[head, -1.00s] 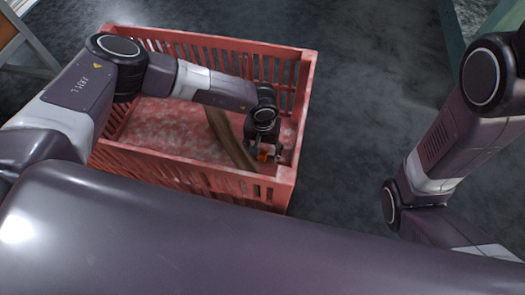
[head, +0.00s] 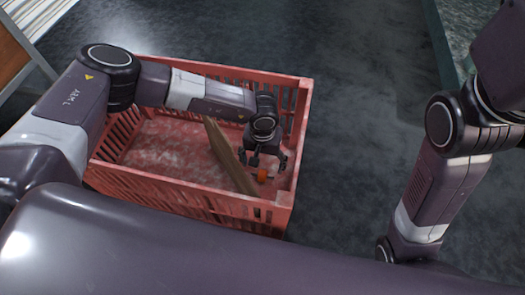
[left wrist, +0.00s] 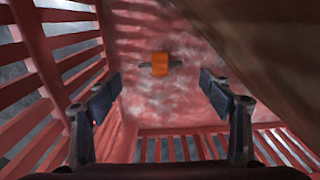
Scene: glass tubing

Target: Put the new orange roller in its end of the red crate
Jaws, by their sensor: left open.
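The orange roller (head: 262,175) lies on the floor of the red crate (head: 285,197), in the crate's right end. In the left wrist view the roller (left wrist: 160,64) shows as a small orange block with dark stubs at both sides, lying on the worn red floor. My left gripper (head: 268,164) is inside the crate, open and empty, just above the roller and apart from it. In the left wrist view its two fingers (left wrist: 160,90) are spread wide, with the roller beyond them. My right gripper is not in view; only part of that arm shows at the right.
A brown board (head: 231,158) stands across the crate as a divider, just left of my left gripper; it also fills the upper right of the left wrist view (left wrist: 270,45). Slatted crate walls enclose the gripper. The dark floor (head: 345,130) right of the crate is clear.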

